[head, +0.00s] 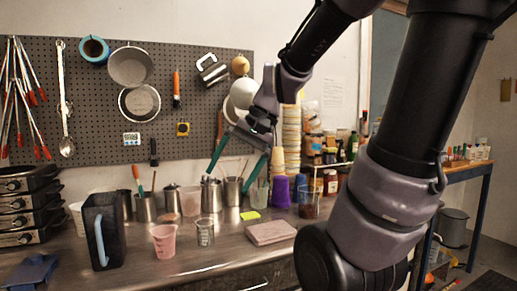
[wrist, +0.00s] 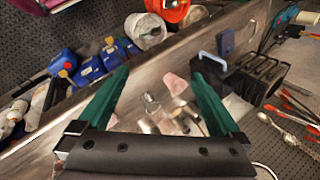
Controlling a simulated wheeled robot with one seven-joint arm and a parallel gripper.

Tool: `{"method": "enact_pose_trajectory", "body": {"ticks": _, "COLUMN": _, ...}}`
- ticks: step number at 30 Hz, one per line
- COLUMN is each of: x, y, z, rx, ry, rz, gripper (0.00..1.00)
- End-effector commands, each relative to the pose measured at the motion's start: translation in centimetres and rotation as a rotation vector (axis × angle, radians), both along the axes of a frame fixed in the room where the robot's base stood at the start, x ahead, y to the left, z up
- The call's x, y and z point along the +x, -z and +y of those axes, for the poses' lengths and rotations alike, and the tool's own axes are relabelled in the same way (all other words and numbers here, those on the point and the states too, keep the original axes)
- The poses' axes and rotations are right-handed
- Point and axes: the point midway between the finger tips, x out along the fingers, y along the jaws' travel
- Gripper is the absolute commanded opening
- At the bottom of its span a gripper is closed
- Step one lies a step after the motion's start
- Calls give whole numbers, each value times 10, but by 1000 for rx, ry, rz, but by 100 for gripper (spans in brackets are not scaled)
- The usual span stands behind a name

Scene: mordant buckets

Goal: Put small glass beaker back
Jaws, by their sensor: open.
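A small clear glass beaker (head: 205,232) stands upright on the metal counter (head: 215,262), just right of a pink measuring cup (head: 163,240). In the wrist view the small glass beaker (wrist: 152,103) shows between my fingers, beside the pink cup (wrist: 175,83). My gripper (head: 233,178) is open and empty, with its green fingers spread. It hangs above the counter, apart from the beaker. In the wrist view my gripper (wrist: 158,74) points down toward the counter.
A dark pitcher with a pale blue handle (head: 104,235) stands left of the pink cup. Metal containers with tools (head: 211,194) stand behind the beaker. A pinkish block (head: 270,232) lies to the right. Purple cups (head: 281,191) stand farther back. The counter's front middle is mostly clear.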

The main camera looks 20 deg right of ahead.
Motion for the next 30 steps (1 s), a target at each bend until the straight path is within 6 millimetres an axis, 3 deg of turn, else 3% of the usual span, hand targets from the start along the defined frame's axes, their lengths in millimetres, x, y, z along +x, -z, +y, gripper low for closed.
{"method": "enact_pose_trajectory", "body": {"ticks": 3, "x": -11, "y": -24, "z": -26, "rx": -141, "ry": 6, "rz": -179, "gripper": 100}}
{"method": "enact_pose_trajectory", "body": {"ticks": 9, "x": -19, "y": -50, "z": -53, "rx": -270, "ry": 28, "rz": -357, "gripper": 100}}
{"method": "enact_pose_trajectory", "body": {"ticks": 30, "x": -20, "y": -55, "z": -58, "rx": -293, "ry": 32, "rz": -390, "gripper": 100}}
